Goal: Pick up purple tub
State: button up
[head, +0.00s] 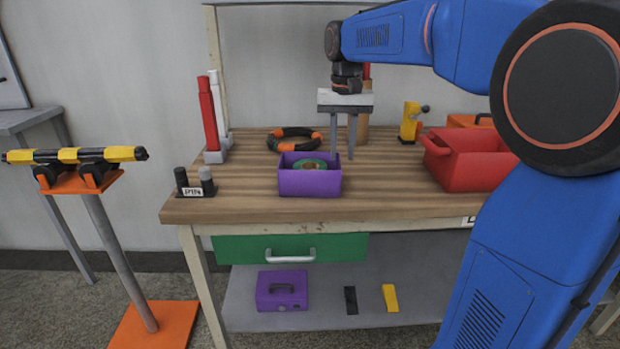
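The purple tub (309,184) is an open box on the wooden workbench, near its front edge. A green ring-like thing with an orange-brown middle (308,165) shows inside it. My gripper (342,157) points straight down behind and to the right of the tub's middle. Its two grey fingers are apart, with nothing seen between them. The fingertips are close to the tub's right back corner. I cannot tell whether a finger touches or overlaps the tub's wall.
A black and orange hose ring (294,139) lies behind the tub. A red bin (471,159) stands right, red and white posts (208,115) left, and a small labelled holder (195,185) front left. A purple case (282,290) sits on the lower shelf. Bare wood lies between tub and bin.

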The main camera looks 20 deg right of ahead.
jog(key=shift+s+a+f, duration=0.1)
jog(key=shift+a+f, duration=0.05)
jog(key=shift+f, duration=1.3)
jog(key=shift+a+f, duration=0.1)
jog(key=shift+f, duration=1.3)
grip_shut()
